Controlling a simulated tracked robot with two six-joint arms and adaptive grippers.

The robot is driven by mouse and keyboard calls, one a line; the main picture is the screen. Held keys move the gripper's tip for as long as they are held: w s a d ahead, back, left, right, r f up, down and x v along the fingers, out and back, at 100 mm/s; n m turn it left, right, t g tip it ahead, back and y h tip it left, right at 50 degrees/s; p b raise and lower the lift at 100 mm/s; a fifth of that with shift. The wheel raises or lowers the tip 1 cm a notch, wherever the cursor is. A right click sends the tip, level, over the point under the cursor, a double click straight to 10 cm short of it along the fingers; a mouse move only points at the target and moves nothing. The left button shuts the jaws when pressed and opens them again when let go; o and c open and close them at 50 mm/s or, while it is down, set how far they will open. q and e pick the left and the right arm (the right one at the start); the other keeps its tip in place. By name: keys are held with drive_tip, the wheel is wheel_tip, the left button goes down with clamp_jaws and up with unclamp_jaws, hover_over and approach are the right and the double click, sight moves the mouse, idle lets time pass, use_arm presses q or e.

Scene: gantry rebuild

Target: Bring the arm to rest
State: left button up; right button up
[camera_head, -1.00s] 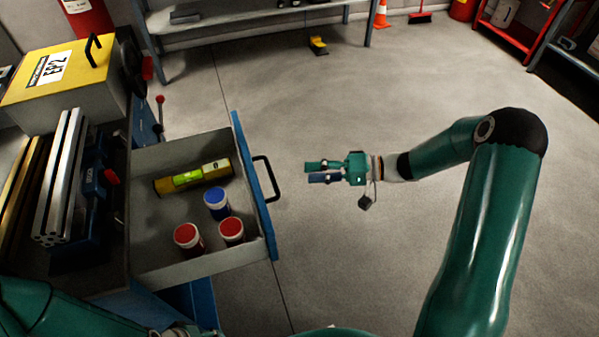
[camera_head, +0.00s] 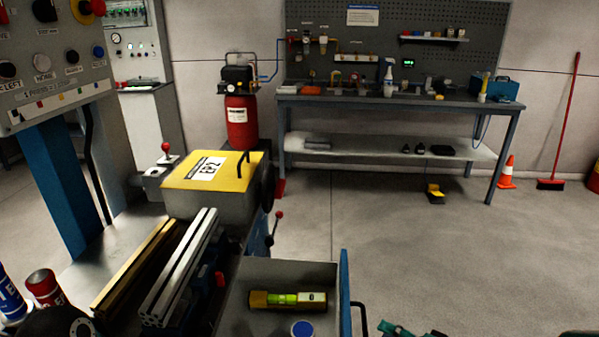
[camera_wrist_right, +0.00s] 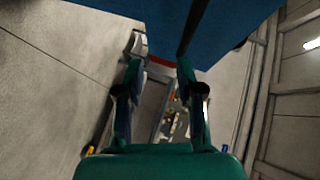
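My right gripper (camera_head: 396,331) shows only in part at the bottom edge of the head view, just right of the open drawer's handle. In the right wrist view its two fingers (camera_wrist_right: 160,88) stand apart with nothing between them, so it is open and empty. A large blue surface fills the top of that view beyond the fingers; I cannot tell if they touch it.
The drawer (camera_head: 345,290) stands open, holding a yellow level (camera_head: 288,299) and a blue-lidded jar (camera_head: 302,328). Metal bars (camera_head: 180,265) and a yellow-topped box (camera_head: 212,170) lie left. A workbench (camera_head: 400,101) stands at the back. Floor (camera_head: 470,250) to the right is clear.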

drive_tip(key=s+a+f+n+g+h+p, duration=0.1)
drive_tip(key=s+a+f+g+h+p, duration=0.1)
drive_tip(key=s+a+f+g+h, duration=0.45)
drive_tip(key=s+a+f+n+g, duration=0.1)
drive_tip(key=s+f, duration=0.1)
drive_tip(key=s, duration=0.3)
drive_tip(key=s+a+f+n+g, duration=0.1)
drive_tip(key=s+f, duration=0.2)
drive_tip(key=s, duration=0.3)
drive_tip(key=s+a+f+n+g+p, duration=0.1)
drive_tip(key=s+f, duration=0.2)
drive_tip(key=s, duration=0.3)
drive_tip(key=shift+s+a+g, duration=0.2)
drive_tip(key=shift+g, duration=0.15)
